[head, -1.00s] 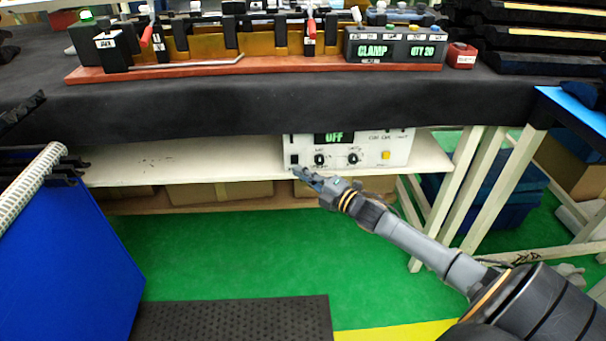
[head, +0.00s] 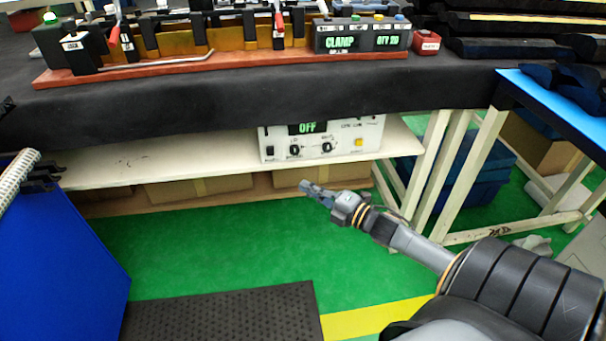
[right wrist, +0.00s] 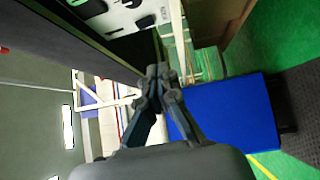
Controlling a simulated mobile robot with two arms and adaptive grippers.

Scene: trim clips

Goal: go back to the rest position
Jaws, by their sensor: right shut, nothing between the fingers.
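My right gripper (head: 306,187) is shut and empty. In the head view it hangs in free air below and in front of the white shelf, apart from the control box. Its closed fingers (right wrist: 158,75) also show in the right wrist view with nothing between them. The white control box (head: 340,140) stands on the shelf under the bench, and its display reads OFF.
The black-covered bench (head: 200,105) carries the clamp fixture on a red base (head: 180,66). The white shelf (head: 200,165) runs beneath it. A blue panel (head: 60,250) stands at left, white table legs (head: 455,170) at right. Green floor (head: 220,250) lies open in the middle.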

